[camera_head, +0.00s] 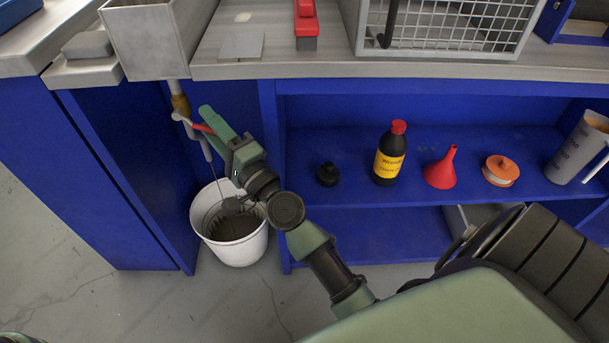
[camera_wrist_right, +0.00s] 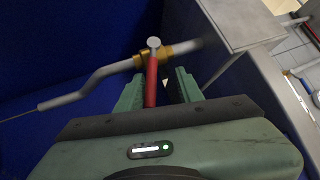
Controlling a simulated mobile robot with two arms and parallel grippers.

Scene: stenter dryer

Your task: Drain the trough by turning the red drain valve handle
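The grey metal trough (camera_head: 147,45) is at the upper left in the head view. Below it, a brass valve (camera_head: 180,104) sits on the drain pipe and also shows in the wrist view (camera_wrist_right: 138,62). The red drain valve handle (camera_head: 203,128) sticks out towards my right gripper (camera_head: 213,120). In the wrist view the red handle (camera_wrist_right: 151,84) lies between the fingers of the open right gripper (camera_wrist_right: 158,90), close to the left finger, with a gap to the right one. A thin line runs down from the spout; I cannot tell whether it is liquid. My left gripper is not in view.
A white bucket (camera_head: 237,247) stands on the floor below the spout, partly behind my right arm. The blue shelf (camera_head: 350,140) holds a black bottle (camera_head: 388,165), a red funnel (camera_head: 441,170), an orange-topped roll (camera_head: 500,171) and a grey jug (camera_head: 580,148). A wire basket (camera_head: 450,35) is above.

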